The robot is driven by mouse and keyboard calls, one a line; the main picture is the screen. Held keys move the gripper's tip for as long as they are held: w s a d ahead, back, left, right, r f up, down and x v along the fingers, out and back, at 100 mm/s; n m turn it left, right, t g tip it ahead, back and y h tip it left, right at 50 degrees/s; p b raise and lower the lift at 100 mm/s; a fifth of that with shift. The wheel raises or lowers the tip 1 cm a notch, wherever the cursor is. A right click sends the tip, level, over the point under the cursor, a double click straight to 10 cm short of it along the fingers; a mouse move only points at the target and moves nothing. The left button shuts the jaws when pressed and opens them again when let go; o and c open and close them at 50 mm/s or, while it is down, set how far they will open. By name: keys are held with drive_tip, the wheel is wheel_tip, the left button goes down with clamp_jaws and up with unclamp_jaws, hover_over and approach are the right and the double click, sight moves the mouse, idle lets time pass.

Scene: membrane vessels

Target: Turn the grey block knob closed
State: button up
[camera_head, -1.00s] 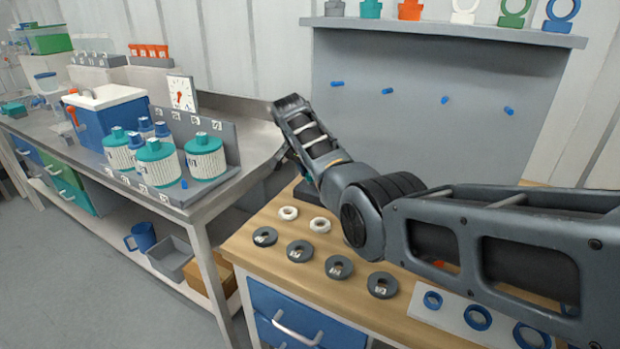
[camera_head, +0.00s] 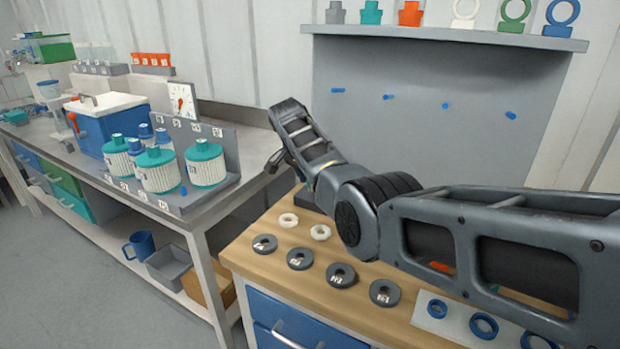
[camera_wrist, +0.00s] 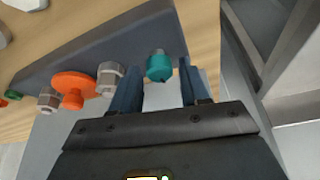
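In the wrist view a dark grey block (camera_wrist: 90,50) lies across the wooden top, with a row of fittings along its near side. A round orange knob (camera_wrist: 73,88) sits between two grey hex fittings (camera_wrist: 108,79) (camera_wrist: 48,100). A teal fitting (camera_wrist: 159,66) is at the block's right end. I cannot tell for sure which one is the named knob. My gripper (camera_wrist: 160,84) is open and empty; its fingers point toward the teal fitting, which shows between the tips. Contact cannot be told. In the head view my arm mostly hides the block (camera_head: 307,198).
Dark rings (camera_head: 300,256) and white rings (camera_head: 320,232) lie on the wooden bench top (camera_head: 255,275). A steel bench with teal-capped canisters (camera_head: 205,163) stands to the left, across a gap. A grey pegboard (camera_head: 420,130) with a shelf rises behind.

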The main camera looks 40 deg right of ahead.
drive_tip(key=shift+o, duration=0.9)
drive_tip(key=v, duration=0.7)
drive_tip(key=shift+r, duration=0.35)
drive_tip(key=shift+a, duration=0.15)
